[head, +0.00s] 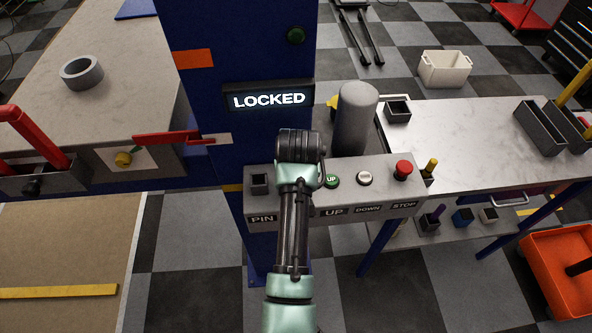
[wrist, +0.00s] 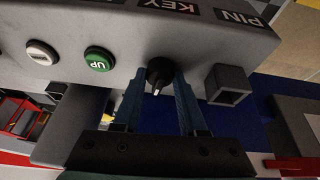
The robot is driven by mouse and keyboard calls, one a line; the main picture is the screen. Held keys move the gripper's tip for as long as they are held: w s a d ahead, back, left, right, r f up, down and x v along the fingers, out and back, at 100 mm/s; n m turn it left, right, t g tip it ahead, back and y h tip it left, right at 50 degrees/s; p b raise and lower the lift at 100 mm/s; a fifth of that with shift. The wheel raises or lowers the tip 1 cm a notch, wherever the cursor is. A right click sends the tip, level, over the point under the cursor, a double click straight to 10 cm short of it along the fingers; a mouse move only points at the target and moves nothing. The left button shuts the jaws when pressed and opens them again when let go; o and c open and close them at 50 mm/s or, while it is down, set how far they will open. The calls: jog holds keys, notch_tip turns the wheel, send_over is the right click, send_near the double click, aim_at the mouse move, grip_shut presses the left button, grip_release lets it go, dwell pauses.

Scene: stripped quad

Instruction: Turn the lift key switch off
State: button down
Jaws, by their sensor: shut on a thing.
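The lift key switch (wrist: 158,72) is a black round knob with a pale pointer mark, on the grey control box (head: 402,208) under the KEY label. It shows in the wrist view between the blue fingers of my gripper (wrist: 160,80), which is shut on it. The pointer mark faces down in that view, toward the gripper's palm. In the head view my arm hides the switch and the fingertips. A sign (head: 269,100) on the blue column reads LOCKED.
The green UP button (head: 332,181), white DOWN button (head: 365,178) and red STOP button (head: 403,169) stand right of my arm. A square PIN socket (head: 260,184) is left of it. A grey cylinder (head: 356,118) rises behind the box. A red lever (head: 165,138) is further left.

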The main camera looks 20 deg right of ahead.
jog(key=shift+r+n+y+p, duration=0.1)
jog(key=shift+n+y+p, duration=0.3)
jog(key=shift+n, duration=0.6)
jog(key=shift+c, duration=2.3)
grip_release()
jog(key=d+b+v, duration=0.1)
jog(key=v, duration=1.1)
jog(key=shift+s+a+r+b, duration=0.3)
jog(key=shift+a+r+b, duration=0.05)
jog(key=shift+a, duration=0.15)
